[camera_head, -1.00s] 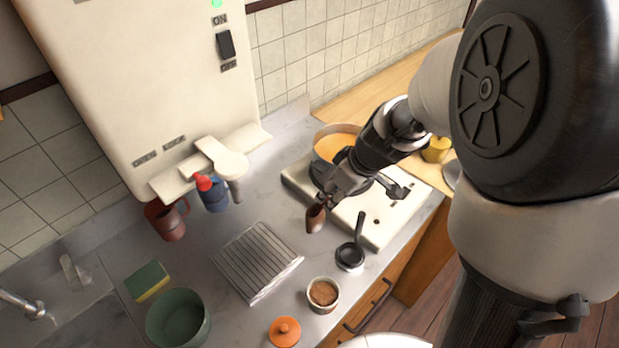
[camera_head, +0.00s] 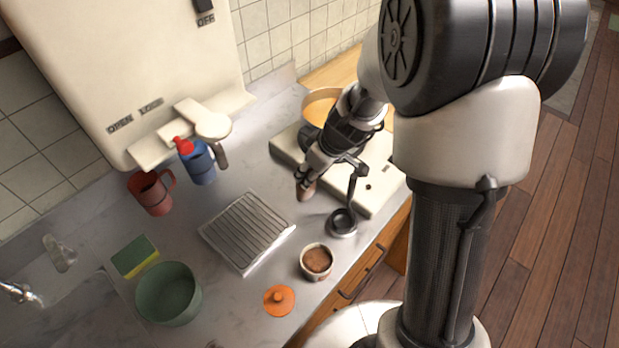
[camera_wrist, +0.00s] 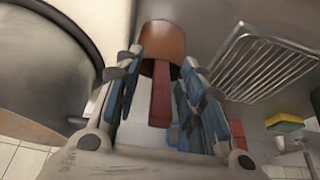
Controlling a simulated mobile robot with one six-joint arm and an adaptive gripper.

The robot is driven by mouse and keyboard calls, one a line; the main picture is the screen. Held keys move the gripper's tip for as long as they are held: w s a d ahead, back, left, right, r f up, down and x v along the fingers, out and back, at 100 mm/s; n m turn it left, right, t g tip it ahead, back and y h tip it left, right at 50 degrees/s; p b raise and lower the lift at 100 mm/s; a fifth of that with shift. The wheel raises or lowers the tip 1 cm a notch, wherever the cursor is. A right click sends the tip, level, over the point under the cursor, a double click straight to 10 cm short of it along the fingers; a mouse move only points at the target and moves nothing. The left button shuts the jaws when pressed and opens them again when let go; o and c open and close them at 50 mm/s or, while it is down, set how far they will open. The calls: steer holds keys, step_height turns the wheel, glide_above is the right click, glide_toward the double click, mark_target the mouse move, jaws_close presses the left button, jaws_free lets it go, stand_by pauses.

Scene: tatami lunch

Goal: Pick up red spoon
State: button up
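A red handle (camera_wrist: 160,95), which looks like the red spoon's, points back between my gripper's fingers in the wrist view. At its far end is a rounded brown piece (camera_wrist: 162,45), close to the fingertips. In the head view this brown piece (camera_head: 305,190) shows just at the end of my gripper (camera_head: 328,175), beside the stove. The red handle is mostly hidden there. My gripper (camera_wrist: 160,62) is open, with blue-padded fingers on both sides of the handle and narrow gaps showing. I cannot tell whether the fingertips touch the brown piece.
A black ladle (camera_head: 343,222) stands close by. A small cup with brown contents (camera_head: 317,262), an orange lid (camera_head: 279,300), a wire rack (camera_head: 247,230) and a green bowl (camera_head: 168,293) are on the counter. A stove (camera_head: 378,190) with a pan (camera_head: 320,104) lies behind.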

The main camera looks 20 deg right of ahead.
steer(key=shift+c, duration=0.4)
jaws_close()
steer(key=shift+r, duration=0.1)
